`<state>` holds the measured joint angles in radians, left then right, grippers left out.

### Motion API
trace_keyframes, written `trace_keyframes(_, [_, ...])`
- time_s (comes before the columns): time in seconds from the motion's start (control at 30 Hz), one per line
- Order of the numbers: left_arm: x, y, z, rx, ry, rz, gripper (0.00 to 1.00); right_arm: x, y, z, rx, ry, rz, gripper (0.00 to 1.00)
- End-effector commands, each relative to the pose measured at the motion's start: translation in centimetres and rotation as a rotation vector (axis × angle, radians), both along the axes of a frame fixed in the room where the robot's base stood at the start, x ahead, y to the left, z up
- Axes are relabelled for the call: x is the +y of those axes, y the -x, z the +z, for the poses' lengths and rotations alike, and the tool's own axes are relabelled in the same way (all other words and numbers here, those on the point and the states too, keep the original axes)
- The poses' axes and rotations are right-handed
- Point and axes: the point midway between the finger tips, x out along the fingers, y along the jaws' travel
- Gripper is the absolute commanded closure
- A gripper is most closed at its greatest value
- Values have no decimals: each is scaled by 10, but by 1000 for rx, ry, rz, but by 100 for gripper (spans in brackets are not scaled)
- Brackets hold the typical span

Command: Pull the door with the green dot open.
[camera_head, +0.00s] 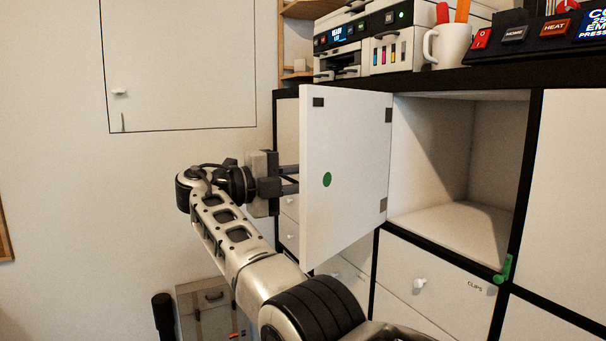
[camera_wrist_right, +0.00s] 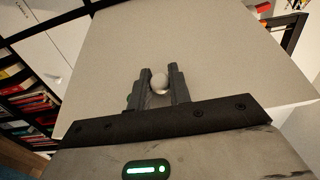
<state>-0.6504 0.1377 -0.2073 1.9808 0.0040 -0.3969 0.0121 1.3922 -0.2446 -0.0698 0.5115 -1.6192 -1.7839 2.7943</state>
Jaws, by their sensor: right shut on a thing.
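The white door (camera_head: 345,170) with the green dot (camera_head: 327,179) stands swung well open, its hinged edge along the left side of an empty compartment (camera_head: 455,150). The dot is on the face turned to the head camera. My right gripper (camera_head: 290,180) is on the other side of the door, its fingertips partly hidden by the door's edge. In the wrist view my right gripper (camera_wrist_right: 160,85) is shut around the round white knob (camera_wrist_right: 160,81) on the door's face (camera_wrist_right: 190,45). My left gripper is not in view.
A printer (camera_head: 360,45), a white mug (camera_head: 447,45) and a control panel (camera_head: 540,35) stand on the shelf top. Below the compartment is a drawer labelled CLIPS (camera_head: 440,280). A green latch (camera_head: 504,268) is at the compartment's lower right corner. A case (camera_head: 205,305) stands low at left.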

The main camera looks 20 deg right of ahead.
Motion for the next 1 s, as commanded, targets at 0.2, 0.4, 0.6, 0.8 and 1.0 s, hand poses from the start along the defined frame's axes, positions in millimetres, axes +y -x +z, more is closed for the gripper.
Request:
trace_keyframes(0.2, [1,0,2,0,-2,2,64,-2,0,2,-4,2,-16,100])
trace_keyframes(0.4, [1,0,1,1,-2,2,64,-2,0,2,-5,2,-16,100])
trace_keyframes(0.6, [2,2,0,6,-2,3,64,-2,0,2,-5,2,-16,69])
trace_keyframes(0.8, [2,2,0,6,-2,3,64,-1,-1,1,-3,1,-14,62])
trace_keyframes(1.0, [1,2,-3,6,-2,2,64,1,1,0,-2,2,-19,62])
